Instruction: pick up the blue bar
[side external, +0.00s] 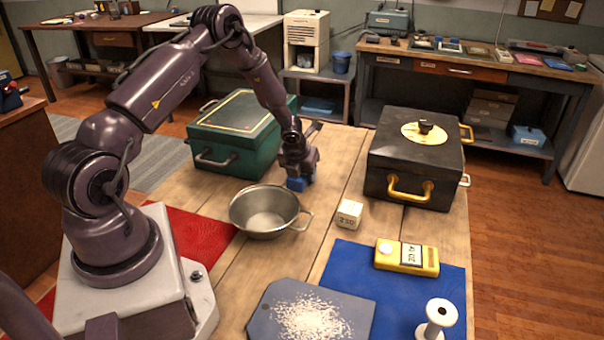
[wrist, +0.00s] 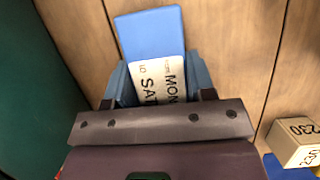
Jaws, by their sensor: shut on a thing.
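The blue bar (wrist: 150,32) shows in the wrist view as a blue block with a white label and dark lettering. My gripper (wrist: 160,80) is shut on it, with one finger on each side of the label. The bar's near end is hidden behind the gripper body. In the side external view, my gripper (side external: 299,181) points down at the wooden table between the metal pan and the black box. Only a small blue patch shows there, and I cannot tell bar from fingers in it. Whether the bar touches the table is unclear.
A metal pan (side external: 264,208) stands close at the left front, and a cream cube (side external: 349,213) at the right front. A green box (side external: 212,157) is behind left; a black box (side external: 384,160) is at right. A yellow device (side external: 407,257) lies on a blue mat (side external: 345,268).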

